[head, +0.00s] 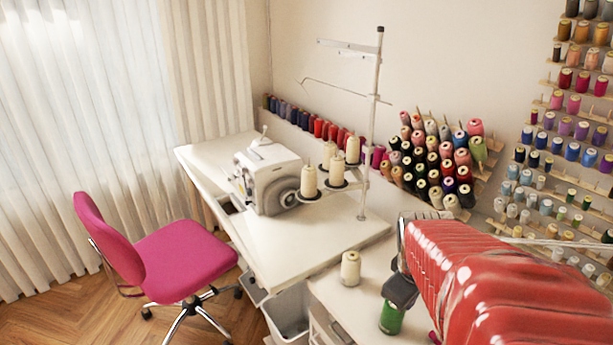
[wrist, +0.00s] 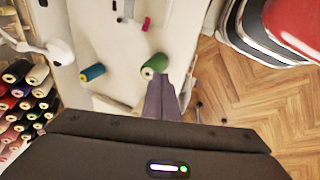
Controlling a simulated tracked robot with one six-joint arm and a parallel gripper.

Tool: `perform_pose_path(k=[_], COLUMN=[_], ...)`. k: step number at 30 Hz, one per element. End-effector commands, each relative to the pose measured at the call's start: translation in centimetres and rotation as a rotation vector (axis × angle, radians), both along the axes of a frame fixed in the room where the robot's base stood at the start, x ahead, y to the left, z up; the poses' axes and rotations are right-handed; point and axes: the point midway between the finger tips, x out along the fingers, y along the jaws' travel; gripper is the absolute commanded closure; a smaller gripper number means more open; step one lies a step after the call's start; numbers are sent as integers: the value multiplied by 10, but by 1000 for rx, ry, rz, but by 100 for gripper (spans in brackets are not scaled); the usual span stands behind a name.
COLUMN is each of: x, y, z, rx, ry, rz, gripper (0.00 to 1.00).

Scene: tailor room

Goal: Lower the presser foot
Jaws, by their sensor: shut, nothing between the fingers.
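The white and grey sewing machine (head: 272,178) stands on the white table toward the left rear in the head view. Its presser foot is too small to make out there, and the machine cannot be identified in the wrist view. My gripper (wrist: 161,84) is shut and empty, with its fingers together in the wrist view. It is over the near end of the work surface, far from the machine, close by a green spool (wrist: 154,66). I cannot tell whether the fingers touch that spool. In the head view my red arm reaches in from the right.
A thread stand (head: 370,150) with cream cones rises beside the machine. A cream spool (head: 350,268) stands on the near surface, and a blue spool (wrist: 92,73) shows in the wrist view. A pink chair (head: 185,258) is at the left. Thread racks line the wall. The table's front middle is clear.

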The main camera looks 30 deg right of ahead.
Motion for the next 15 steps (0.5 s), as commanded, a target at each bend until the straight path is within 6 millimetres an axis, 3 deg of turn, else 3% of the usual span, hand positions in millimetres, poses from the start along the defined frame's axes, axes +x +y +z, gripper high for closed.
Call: perform_pose_path(k=[9,12,15], x=[-28,-40,-47], y=[-122,-152,-167], z=[71,92,103], rx=[-231,-292,-325], ry=[36,56,68], rz=[-71,-88,-95], gripper=[100,100,100])
